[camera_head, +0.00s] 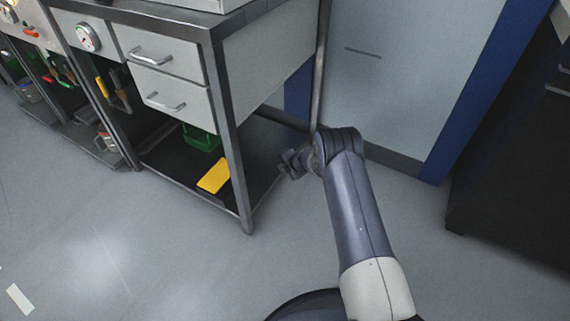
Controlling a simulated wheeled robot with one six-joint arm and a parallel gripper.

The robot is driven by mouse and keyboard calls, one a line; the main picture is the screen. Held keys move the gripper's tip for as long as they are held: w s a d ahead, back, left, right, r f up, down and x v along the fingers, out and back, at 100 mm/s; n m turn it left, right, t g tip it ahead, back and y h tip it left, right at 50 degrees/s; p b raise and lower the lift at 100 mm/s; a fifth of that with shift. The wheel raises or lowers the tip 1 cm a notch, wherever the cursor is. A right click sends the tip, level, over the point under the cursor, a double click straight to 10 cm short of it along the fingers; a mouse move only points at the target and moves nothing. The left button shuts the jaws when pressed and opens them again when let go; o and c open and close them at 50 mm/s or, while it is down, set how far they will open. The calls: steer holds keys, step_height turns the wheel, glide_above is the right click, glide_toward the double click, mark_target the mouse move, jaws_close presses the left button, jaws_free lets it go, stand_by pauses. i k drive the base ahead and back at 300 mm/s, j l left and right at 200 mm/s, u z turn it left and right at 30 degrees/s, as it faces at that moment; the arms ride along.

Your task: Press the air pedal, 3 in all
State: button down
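A flat yellow piece (214,176) lies tilted on the dark lower shelf of the workbench, near its front edge. It may be the air pedal's plate, but I cannot tell for sure. No other pedal shape stands out. My gripper (287,164) is small and dark at the end of my arm, to the right of the yellow piece and apart from it in the picture. It appears beside the bench's lower right side. I see nothing held in it, but its fingers are too small and dark to show whether they are open.
The workbench (236,185) has a metal leg between the yellow piece and my gripper. A green container (202,138) sits behind the yellow piece. Two drawers (176,92) are above. A dark cabinet (520,190) stands at the right. The grey floor (140,245) in front is clear.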

mark_target(217, 176)
steer(key=i+l+u, duration=0.35)
steer(key=l, duration=0.2)
steer(key=i+l+u, duration=0.4)
steer(key=l, duration=0.2)
steer(key=l+u, duration=0.2)
steer(key=l, duration=0.15)
steer(key=i+j, duration=0.3)
steer(key=j, duration=0.15)
